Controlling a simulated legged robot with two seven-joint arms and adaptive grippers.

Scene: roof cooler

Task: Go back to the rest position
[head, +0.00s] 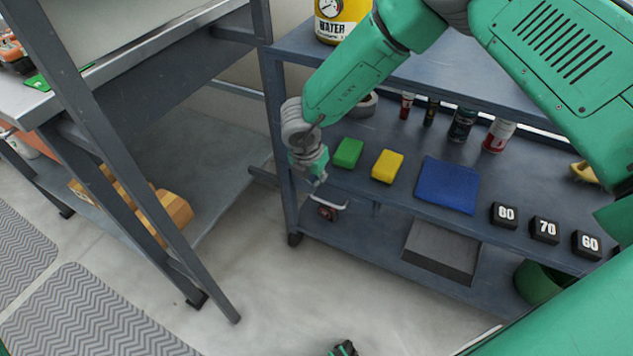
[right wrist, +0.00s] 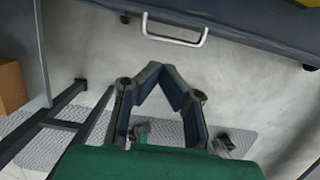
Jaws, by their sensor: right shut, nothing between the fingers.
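My right gripper (head: 312,176) hangs at the end of the green arm that comes in from the upper right in the head view. It is at the left end of the blue-grey shelf unit, near its front edge, left of a green block. In the right wrist view its two dark fingers (right wrist: 160,68) meet at their tips with nothing between them. A pale curved handle (right wrist: 175,38) shows beyond the fingers. I cannot make out my left gripper in either view.
The shelf unit (head: 375,184) holds a green block (head: 348,153), a yellow block (head: 387,166), a blue cloth (head: 447,186) and black number blocks (head: 504,214). A metal-framed bench (head: 110,95) stands at the left, with cardboard boxes (head: 165,212) below. Floor (head: 270,285) between is clear.

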